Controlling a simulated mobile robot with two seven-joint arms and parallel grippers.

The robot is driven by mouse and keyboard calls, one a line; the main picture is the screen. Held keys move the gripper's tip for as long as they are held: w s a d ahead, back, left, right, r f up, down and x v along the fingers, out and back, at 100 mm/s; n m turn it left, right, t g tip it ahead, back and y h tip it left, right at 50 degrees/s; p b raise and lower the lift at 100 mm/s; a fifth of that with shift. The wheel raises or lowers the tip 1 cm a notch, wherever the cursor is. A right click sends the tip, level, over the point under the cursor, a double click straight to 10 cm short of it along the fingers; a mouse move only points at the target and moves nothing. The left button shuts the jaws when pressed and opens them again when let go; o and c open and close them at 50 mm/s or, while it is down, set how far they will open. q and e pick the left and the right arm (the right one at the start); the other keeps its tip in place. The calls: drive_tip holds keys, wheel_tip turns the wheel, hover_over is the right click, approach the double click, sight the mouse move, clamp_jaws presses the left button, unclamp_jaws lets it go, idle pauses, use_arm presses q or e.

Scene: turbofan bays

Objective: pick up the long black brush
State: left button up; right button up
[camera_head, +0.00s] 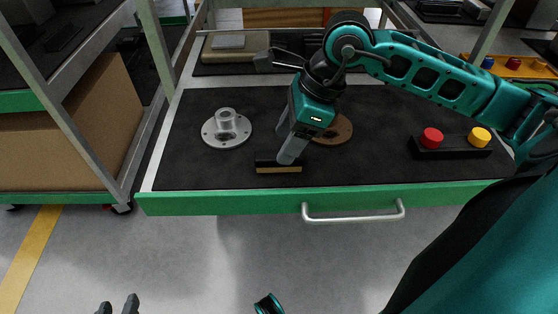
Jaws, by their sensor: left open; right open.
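The long black brush (265,161) lies near the front edge of the drawer's dark mat, with a tan strip along its near side. My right gripper (283,148) reaches in from the right, pointing down at the brush. Its jaws are open; the nearer finger overlaps the brush's middle in the picture and hides part of it. I cannot tell whether it touches. My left gripper (118,306) is open and empty at the bottom edge, low and well away from the brush; only its fingertips show.
The drawer (180,205) has a green front and a silver handle (352,218). A grey flanged part (226,133) stands left of the brush. A brown disc (341,129) lies behind my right gripper. A black block with red and yellow buttons (450,151) sits at right.

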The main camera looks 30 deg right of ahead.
drive_tip(key=x, duration=0.2)
drive_tip(key=b+x, duration=0.1)
drive_tip(key=x, duration=0.1)
drive_tip(key=shift+s+f, duration=0.1)
drive_tip(key=shift+s, duration=0.1)
drive_tip(key=shift+w+a+f, duration=0.1)
drive_tip(key=shift+a+f, duration=0.05)
drive_tip(key=shift+f, duration=0.05)
drive_tip(key=shift+f, duration=0.15)
drive_tip(key=shift+c, duration=0.3)
drive_tip(key=c, duration=1)
